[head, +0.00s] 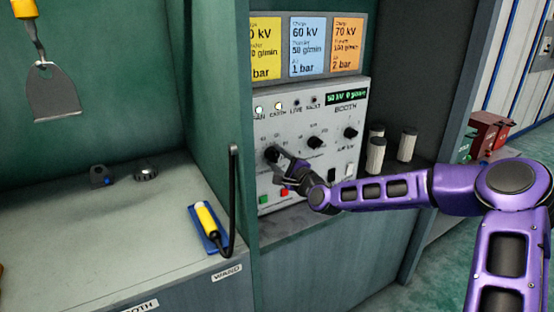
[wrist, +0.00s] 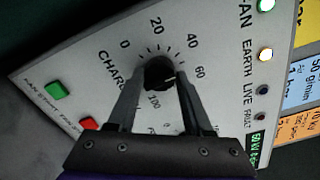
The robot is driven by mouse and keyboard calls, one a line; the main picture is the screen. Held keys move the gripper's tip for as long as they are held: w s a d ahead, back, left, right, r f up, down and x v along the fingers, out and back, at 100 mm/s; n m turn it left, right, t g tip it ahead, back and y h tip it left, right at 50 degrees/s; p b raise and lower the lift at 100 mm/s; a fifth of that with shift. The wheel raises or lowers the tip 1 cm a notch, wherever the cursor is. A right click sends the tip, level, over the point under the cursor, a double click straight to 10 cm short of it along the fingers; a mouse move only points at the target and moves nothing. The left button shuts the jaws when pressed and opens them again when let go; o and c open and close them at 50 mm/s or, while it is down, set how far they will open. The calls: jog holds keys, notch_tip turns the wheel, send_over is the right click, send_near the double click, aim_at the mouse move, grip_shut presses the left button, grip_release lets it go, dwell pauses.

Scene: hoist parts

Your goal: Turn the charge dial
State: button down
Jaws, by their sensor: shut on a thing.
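The charge dial (head: 271,154) is a black knob at the left of the grey booth panel (head: 318,172). In the wrist view the dial (wrist: 158,72) sits inside a scale marked 0 to 100. A pale mark on it faces right, roughly toward the 60 side; its exact reading is hard to tell. My gripper (head: 279,157) is shut on the dial, with one finger on either side in the wrist view (wrist: 156,82). The panel display (head: 346,97) reads about 50 kV and 0 g/min. The fan and earth lamps are lit; live and fault look dark.
Two more black knobs (head: 315,142) are right of the dial. A green button (wrist: 54,90) and a red button (wrist: 88,123) lie near my fingers. Coloured setting cards (head: 307,46) hang above. Pale cylinders (head: 407,145) stand right of the panel. A yellow-handled tool (head: 207,222) lies on the left bench.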

jog(key=m+b, duration=0.1)
jog(key=m, duration=0.4)
jog(key=shift+f+m+b, duration=0.1)
jog(key=shift+m+b, duration=0.25)
jog(key=shift+m, duration=0.05)
jog(key=shift+m+b, duration=0.6)
jog(key=shift+m, duration=1.6)
jog(key=shift+c, duration=1.5)
grip_release()
jog(key=v, duration=1.7)
jog(key=shift+s, duration=0.2)
